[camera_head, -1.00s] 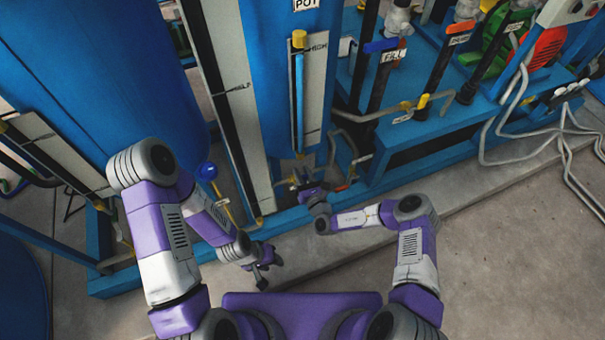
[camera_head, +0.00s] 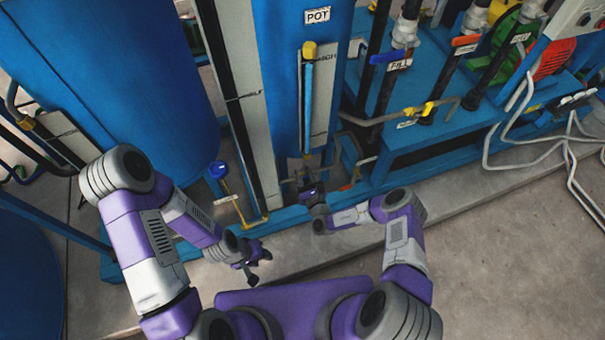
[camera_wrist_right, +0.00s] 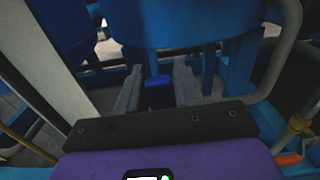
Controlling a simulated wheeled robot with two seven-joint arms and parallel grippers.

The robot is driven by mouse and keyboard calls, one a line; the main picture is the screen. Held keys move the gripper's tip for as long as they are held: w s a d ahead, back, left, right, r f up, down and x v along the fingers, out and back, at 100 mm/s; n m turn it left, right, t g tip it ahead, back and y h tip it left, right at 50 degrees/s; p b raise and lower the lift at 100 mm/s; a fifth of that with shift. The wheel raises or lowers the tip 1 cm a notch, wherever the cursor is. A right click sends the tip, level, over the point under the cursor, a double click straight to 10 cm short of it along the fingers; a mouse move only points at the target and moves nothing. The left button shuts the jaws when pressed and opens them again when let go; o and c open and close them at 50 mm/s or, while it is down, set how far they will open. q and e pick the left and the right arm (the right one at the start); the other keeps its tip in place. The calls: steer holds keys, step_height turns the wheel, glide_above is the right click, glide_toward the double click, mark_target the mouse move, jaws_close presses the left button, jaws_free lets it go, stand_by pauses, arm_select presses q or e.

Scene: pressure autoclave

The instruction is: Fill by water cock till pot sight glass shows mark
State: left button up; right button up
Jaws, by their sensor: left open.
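The pot (camera_head: 272,80) is a blue vessel labelled POT. Its sight glass (camera_head: 307,95) is an upright tube with a yellow top, against a pale board marked HIGH. The tube looks blue along most of its length, up near the HIGH mark; I cannot read the exact level. My right gripper (camera_head: 304,180) is low, below the sight glass. In the right wrist view, a blue block (camera_wrist_right: 158,93) sits between its two fingers (camera_wrist_right: 158,82); I cannot tell whether they press on it. My left gripper (camera_head: 250,268) is open and empty, lower left, away from the pipes.
A pipe labelled FILL (camera_head: 399,65) with a blue lever (camera_head: 389,57) stands right of the sight glass. A yellow valve (camera_head: 428,108) is below it. White cables (camera_head: 560,150) lie at right. The floor in front is open.

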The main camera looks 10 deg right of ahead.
steer(key=shift+o, duration=1.2)
steer(key=p+v, duration=0.2)
steer(key=v, duration=0.4)
steer(key=shift+s, duration=0.2)
steer(key=shift+s+d, duration=0.15)
steer(key=shift+s, duration=0.4)
